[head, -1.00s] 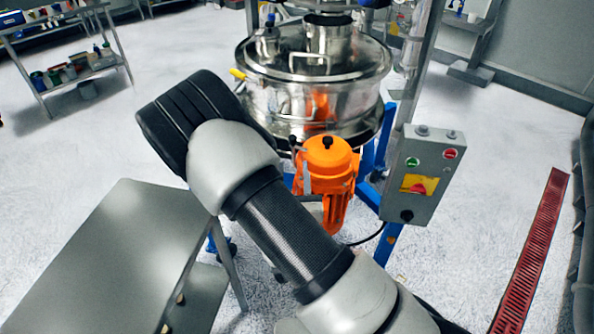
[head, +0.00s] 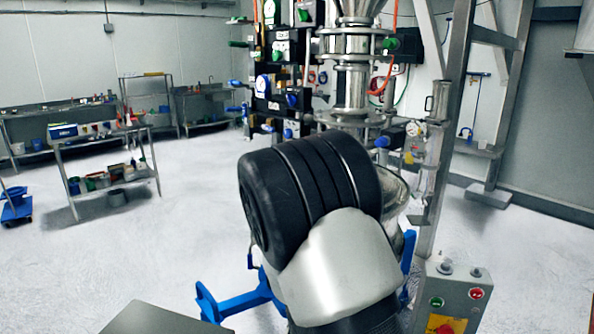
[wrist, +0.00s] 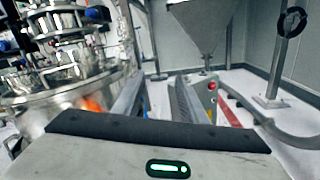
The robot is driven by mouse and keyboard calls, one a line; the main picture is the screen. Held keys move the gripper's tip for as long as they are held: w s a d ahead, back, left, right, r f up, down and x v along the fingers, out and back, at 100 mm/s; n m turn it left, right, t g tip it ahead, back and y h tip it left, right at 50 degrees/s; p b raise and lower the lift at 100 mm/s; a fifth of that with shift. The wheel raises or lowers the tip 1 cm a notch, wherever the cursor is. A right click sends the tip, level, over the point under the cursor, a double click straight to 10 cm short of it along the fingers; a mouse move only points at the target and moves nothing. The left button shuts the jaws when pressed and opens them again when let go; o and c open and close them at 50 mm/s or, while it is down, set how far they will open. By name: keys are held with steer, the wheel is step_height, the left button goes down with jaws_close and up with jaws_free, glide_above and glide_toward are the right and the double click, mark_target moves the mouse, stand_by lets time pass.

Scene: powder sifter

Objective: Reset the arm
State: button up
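My gripper (wrist: 158,105) shows in the wrist view. Two bluish-grey fingers stand up behind a dark bar and a pale housing with a green light. There is a gap between them, and nothing is seen held there. In the head view my arm's thick black joint and grey link stand in the middle and hide part of the sifter (head: 392,190). The gripper itself is not seen in that view.
A control box (head: 452,298) with green and red buttons stands at the lower right. A blue frame (head: 240,305) surrounds the sifter's base. A grey table corner (head: 150,320) is at the lower left. A shelf trolley (head: 105,165) stands farther back. Open floor lies to the left.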

steer(key=s+d+r+m+g+h+p, duration=0.1)
steer(key=s+d+r+m+g+h, duration=0.1)
steer(key=s+d+r+m+g, duration=0.5)
steer(key=s+d+m+g+y+p, duration=0.1)
steer(key=s+m+g+y+p, duration=0.1)
steer(key=s+m+g+y, duration=0.7)
steer(key=s+a+r+m+t+y+p, duration=0.1)
steer(key=s+a+r+m+t+y, duration=0.2)
steer(key=a, duration=0.3)
steer(key=s+a+r+m+t+y+p, duration=0.1)
steer(key=s+a+r+m+t+y, duration=0.1)
steer(key=a, duration=0.5)
step_height(320, 180, up, 4)
steer(key=m+t+y, duration=0.1)
steer(key=m+t, duration=0.1)
steer(key=t, duration=0.1)
steer(key=shift+s+a+f+m, duration=0.2)
steer(key=shift+s+a+m, duration=0.1)
steer(key=shift+s+m, duration=0.1)
steer(key=shift+a, duration=0.1)
